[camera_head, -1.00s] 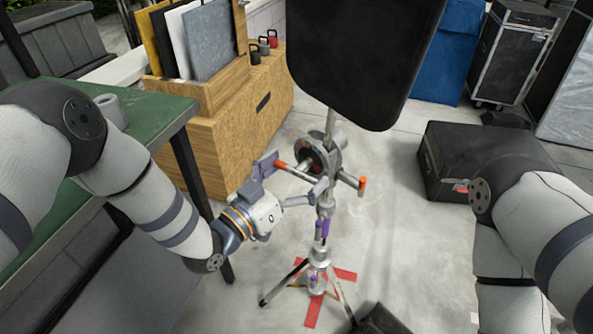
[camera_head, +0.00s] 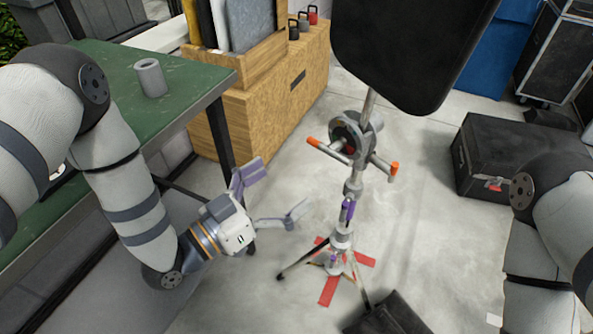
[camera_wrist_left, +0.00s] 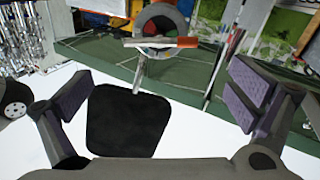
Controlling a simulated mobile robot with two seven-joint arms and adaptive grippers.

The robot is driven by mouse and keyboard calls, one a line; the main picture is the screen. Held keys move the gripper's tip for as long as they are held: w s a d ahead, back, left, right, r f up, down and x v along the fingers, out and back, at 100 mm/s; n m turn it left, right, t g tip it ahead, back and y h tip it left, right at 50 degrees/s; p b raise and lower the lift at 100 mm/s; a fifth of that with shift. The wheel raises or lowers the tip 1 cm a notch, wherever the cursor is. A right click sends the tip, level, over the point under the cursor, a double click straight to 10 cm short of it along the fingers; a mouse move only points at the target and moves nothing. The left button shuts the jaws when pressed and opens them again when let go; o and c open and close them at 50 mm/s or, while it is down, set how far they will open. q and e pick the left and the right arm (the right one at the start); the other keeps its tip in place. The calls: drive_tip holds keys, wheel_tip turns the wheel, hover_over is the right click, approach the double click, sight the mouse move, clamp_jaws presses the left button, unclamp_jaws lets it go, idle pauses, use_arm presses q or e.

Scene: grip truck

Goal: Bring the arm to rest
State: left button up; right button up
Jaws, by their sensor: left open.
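The stand (camera_head: 346,206) is upright on the floor, with a round metal grip head (camera_head: 346,136) and orange-tipped handles (camera_head: 393,169). A black panel (camera_head: 410,45) is on the rod above the head. My left gripper (camera_head: 276,190) is open and empty, left of the stand and apart from it, with its fingers spread toward it. The left wrist view shows both spread fingers (camera_wrist_left: 165,97), with an orange-tipped handle (camera_wrist_left: 186,42) and a black panel (camera_wrist_left: 128,120) beyond them. Only part of my right arm shows at the right edge; its gripper is out of view.
A green table (camera_head: 110,70) bearing a grey cylinder (camera_head: 151,78) is at left, near my left arm. A wooden cabinet (camera_head: 268,110) stands behind. Black cases (camera_head: 500,165) are at right. Red tape (camera_head: 329,290) marks the floor under the stand.

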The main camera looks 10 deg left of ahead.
idle(0.3)
use_arm(q)
drive_tip(key=s+a+f+n+g+y+p, duration=0.3)
drive_tip(key=s+f+g+y, duration=0.4)
drive_tip(key=s+f, duration=0.55)
drive_tip(key=s+a+f+n+g+y, duration=0.1)
drive_tip(key=s+a+g, duration=0.3)
drive_tip(key=s, duration=0.8)
drive_tip(key=s+a+f+n+g+y, duration=0.2)
drive_tip(key=s+a, duration=0.5)
drive_tip(key=s, duration=0.5)
drive_tip(key=n+g+y, duration=0.1)
drive_tip(key=g+y, duration=0.1)
drive_tip(key=g, duration=0.1)
drive_tip(key=shift+s+a+f+g, duration=0.2)
drive_tip(key=shift+s+g, duration=0.1)
drive_tip(key=shift+s, duration=0.1)
use_arm(e)
drive_tip(key=shift+t, duration=0.7)
drive_tip(key=w+r, duration=0.3)
drive_tip(key=shift+w+r, duration=0.25)
drive_tip(key=shift+r, duration=0.05)
